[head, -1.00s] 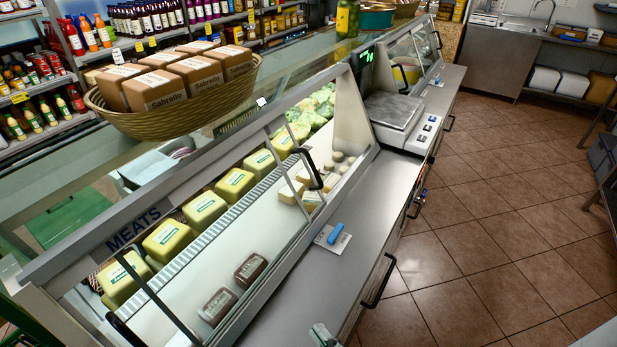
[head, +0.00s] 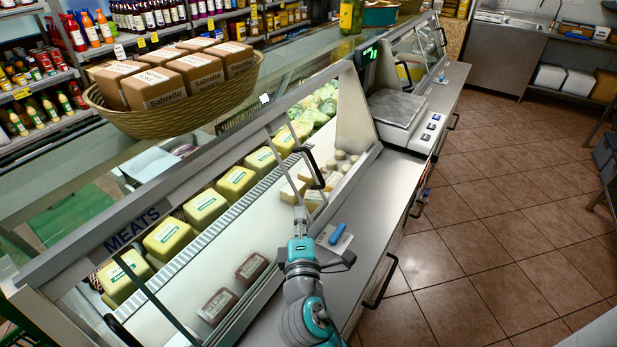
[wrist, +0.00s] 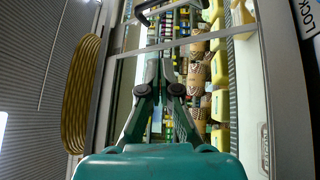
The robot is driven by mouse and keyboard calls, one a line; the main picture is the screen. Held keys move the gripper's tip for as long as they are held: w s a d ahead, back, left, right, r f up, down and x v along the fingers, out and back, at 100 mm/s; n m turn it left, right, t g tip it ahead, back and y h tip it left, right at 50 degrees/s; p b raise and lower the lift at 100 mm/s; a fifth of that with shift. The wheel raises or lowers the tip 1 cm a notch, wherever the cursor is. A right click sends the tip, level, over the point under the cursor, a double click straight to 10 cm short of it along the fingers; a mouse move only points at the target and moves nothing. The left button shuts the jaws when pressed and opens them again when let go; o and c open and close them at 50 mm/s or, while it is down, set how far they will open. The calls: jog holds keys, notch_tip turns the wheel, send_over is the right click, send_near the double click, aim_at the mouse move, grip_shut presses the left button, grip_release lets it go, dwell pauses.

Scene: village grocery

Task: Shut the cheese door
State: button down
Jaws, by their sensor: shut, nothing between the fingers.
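The glass-fronted case holds yellow cheese blocks (head: 203,208) in a row and pale cheese pieces (head: 292,190). A black door handle (head: 318,172) stands on a thin metal-framed pane on the case's near side. I cannot tell from the clear glass how far this door stands open. In the wrist view a dark handle (wrist: 150,12) shows at the top, beyond the fingers. My gripper (head: 299,212) is shut and empty, just below and left of the handle and apart from it. Its dark fingers also show in the wrist view (wrist: 160,62).
A scale (head: 400,108) stands farther along. A basket of brown boxes (head: 165,118) sits on the case top. Another black handle (head: 120,330) is at lower left. The tiled floor (head: 480,220) is clear.

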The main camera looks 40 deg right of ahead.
aim_at(306, 179)
jog(key=x, duration=1)
jog(key=shift+d+r, duration=0.1)
jog(key=shift+r, duration=0.05)
jog(key=shift+w+d+r, duration=0.1)
jog(key=shift+w+d, duration=0.1)
jog(key=shift+d, duration=0.75)
jog(key=shift+w+d, duration=0.2)
jog(key=shift+d, duration=0.8)
